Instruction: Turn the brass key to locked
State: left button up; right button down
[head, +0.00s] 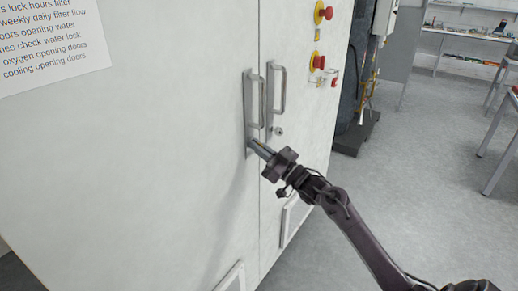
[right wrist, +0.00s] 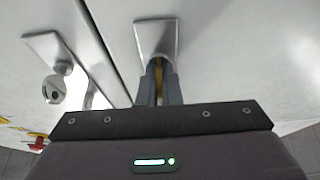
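My right gripper (head: 260,148) reaches in from the lower right to the lock on the left cabinet door, at the lower end of that door's handle plate. In the right wrist view its two fingers (right wrist: 159,90) are close together, with the brass key (right wrist: 159,74) as a thin yellow strip between them. The fingers appear shut on the key, directly in front of the lock plate (right wrist: 155,30). The key's bow is mostly covered by the fingers, so its turn angle is hard to tell. In the head view the key is hidden. My left gripper is out of view.
Two vertical handles, left (head: 256,100) and right (head: 277,88), flank the door seam. A second round lock (head: 279,131) sits on the right door. Red emergency buttons (head: 319,62) are higher up. Open floor (head: 400,170) lies to the right.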

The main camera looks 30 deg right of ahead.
jog(key=shift+f, duration=0.1)
jog(key=c, duration=1.6)
grip_release()
jog(key=b+v, duration=0.1)
jog(key=v, duration=0.6)
jog(key=shift+s+d+f+b, duration=0.1)
jog(key=shift+s+d+b, duration=0.05)
jog(key=shift+s+b, duration=0.2)
